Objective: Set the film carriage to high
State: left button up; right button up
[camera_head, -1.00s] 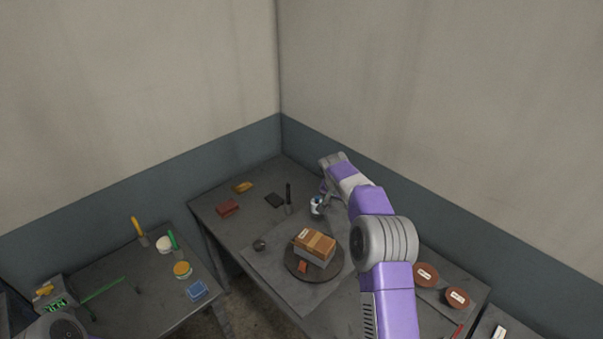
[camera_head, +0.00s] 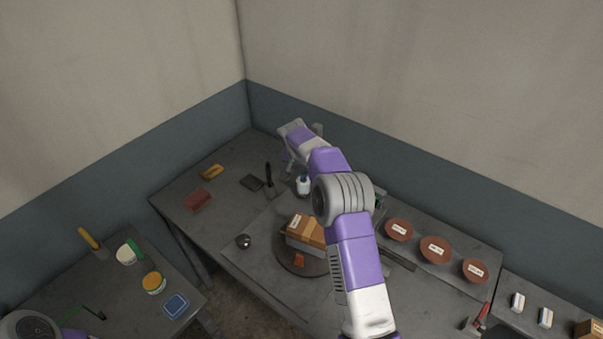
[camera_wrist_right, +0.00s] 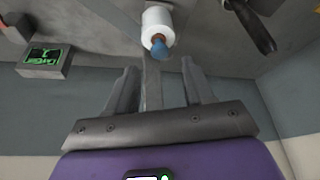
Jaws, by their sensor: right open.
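The film carriage shows in the wrist view as a white film roll (camera_wrist_right: 157,27) with a blue knob-like tip (camera_wrist_right: 158,48) below it. A grey upright bar (camera_wrist_right: 152,85) shows behind the tip, between my fingers in the picture. In the head view the white roll (camera_head: 303,186) stands behind the turntable (camera_head: 288,262), which bears a wrapped-looking stack of brown boxes (camera_head: 307,227). My right gripper (camera_wrist_right: 160,84) is open and empty, close to the carriage; it also shows in the head view (camera_head: 289,160). Its contact with the carriage cannot be told. My left gripper is not in view.
A box with a green display (camera_wrist_right: 44,58) stands beside the carriage in the wrist view. Several brown labelled discs (camera_head: 435,249) lie to the right of my arm. A red block (camera_head: 198,200) and a yellow item (camera_head: 211,171) lie at the left. Walls close off the back.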

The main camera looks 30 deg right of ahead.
aim_at(304, 174)
jog(key=x, duration=0.5)
grip_shut()
dwell(0.3)
